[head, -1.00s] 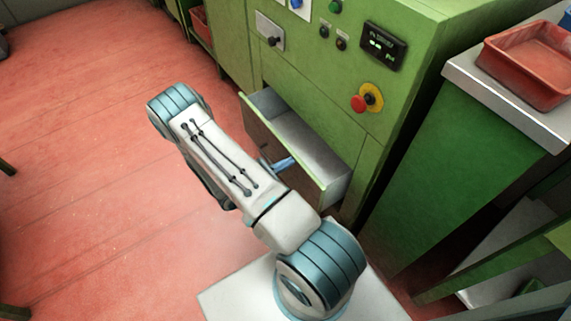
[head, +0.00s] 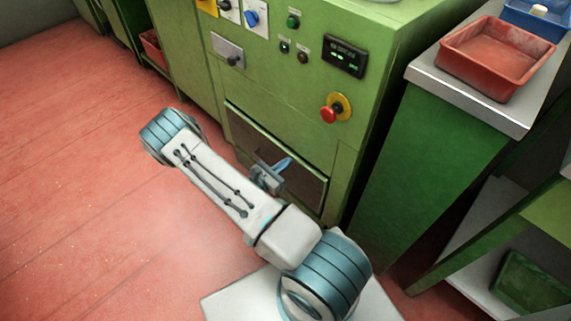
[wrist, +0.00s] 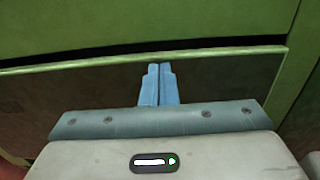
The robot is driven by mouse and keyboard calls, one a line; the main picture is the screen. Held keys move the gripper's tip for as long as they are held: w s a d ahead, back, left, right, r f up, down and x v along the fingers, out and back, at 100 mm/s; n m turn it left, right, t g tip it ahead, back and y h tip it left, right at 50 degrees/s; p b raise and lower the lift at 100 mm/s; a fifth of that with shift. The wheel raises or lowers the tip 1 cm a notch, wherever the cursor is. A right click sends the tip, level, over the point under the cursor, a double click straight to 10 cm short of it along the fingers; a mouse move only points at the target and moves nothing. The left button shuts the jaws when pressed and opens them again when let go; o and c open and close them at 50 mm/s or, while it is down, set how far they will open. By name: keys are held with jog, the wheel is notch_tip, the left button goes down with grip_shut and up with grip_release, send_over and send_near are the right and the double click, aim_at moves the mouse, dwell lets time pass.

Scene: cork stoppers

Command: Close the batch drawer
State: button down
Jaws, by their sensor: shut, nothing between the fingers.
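The batch drawer (head: 307,187) is low in the green machine cabinet. Its dark front sits at or nearly at the cabinet face, and its inside no longer shows in the head view. In the wrist view, the drawer front (wrist: 225,78) has a thin green top edge, with a dark gap above it. I cannot tell whether the drawer is fully in. My gripper (head: 284,164) is at the drawer front, partly behind my arm. Its blue fingers (wrist: 158,70) are together and empty, tips just below the top edge; contact is not certain.
The cabinet (head: 300,80) carries knobs, a small display and a red stop button (head: 329,114) above the drawer. A green bench (head: 425,165) with a red tray (head: 497,90) stands at the right. The red floor (head: 80,200) is clear at the left.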

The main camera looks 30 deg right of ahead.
jog(key=shift+w+d, duration=0.15)
jog(key=shift+d, duration=0.1)
jog(key=p+v, duration=0.2)
jog(key=v, duration=1.2)
jog(key=shift+a, duration=0.25)
jog(key=s+r+m+y+p, duration=0.4)
jog(key=r+m+p, duration=0.3)
jog(key=r, duration=1.4)
jog(key=s+a+r+m+g+y+p, duration=0.1)
jog(key=s+r+m+y+p, duration=0.4)
jog(key=r+p, duration=0.6)
jog(key=s+a+r+m+g+y+p, duration=0.1)
jog(key=s+r+m+y+p, duration=0.4)
jog(key=r, duration=2.5)
jog(key=m+y+p, duration=0.3)
jog(key=m+p, duration=0.1)
jog(key=shift+a+r, duration=0.2)
jog(key=shift+r, duration=0.1)
